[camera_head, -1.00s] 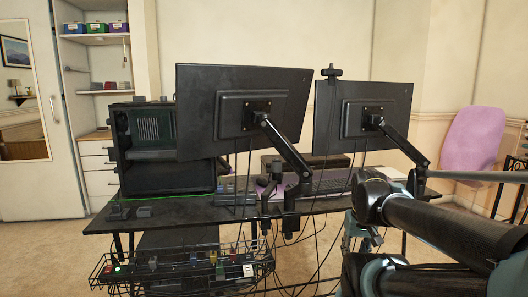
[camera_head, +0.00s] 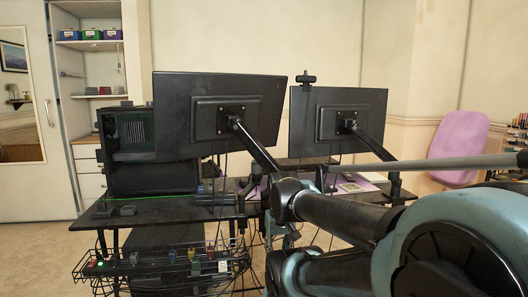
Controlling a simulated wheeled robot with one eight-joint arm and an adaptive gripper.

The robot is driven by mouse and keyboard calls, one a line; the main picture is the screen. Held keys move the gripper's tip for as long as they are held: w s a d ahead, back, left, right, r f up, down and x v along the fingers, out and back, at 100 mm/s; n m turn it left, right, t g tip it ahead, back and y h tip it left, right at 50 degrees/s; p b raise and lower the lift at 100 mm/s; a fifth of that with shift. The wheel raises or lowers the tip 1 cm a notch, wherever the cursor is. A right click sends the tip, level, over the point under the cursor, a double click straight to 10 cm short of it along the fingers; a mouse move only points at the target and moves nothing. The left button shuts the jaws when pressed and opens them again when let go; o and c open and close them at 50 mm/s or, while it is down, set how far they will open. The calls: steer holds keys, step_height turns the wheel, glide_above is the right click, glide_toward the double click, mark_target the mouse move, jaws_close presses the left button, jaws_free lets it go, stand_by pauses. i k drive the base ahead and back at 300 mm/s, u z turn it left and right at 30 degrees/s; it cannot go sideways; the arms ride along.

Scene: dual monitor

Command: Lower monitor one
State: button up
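Two black monitors show from behind in the head view. The left monitor (camera_head: 178,110) is the larger in view and tilts slightly. The right monitor (camera_head: 370,108) is smaller in view and carries a webcam (camera_head: 306,79) at its top left corner. Each is held up by a black monitor arm; the left one (camera_head: 256,150) and the right one (camera_head: 374,146) slope down toward the desk. No label shows which is monitor one. My arm's dark and teal links fill the lower right, in front of the desk, and hide part of it. My gripper's fingers do not show.
The black desk (camera_head: 150,215) holds an open computer case (camera_head: 150,175) at the left. A wire cable basket (camera_head: 160,268) hangs at its near side, with loose cables beside it. A pink chair (camera_head: 460,145) stands at the right. Floor at the left is clear.

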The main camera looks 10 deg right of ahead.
mark_target(248, 140)
steer(key=u, duration=2.05)
steer(key=k, duration=0.7)
steer(key=z, duration=2)
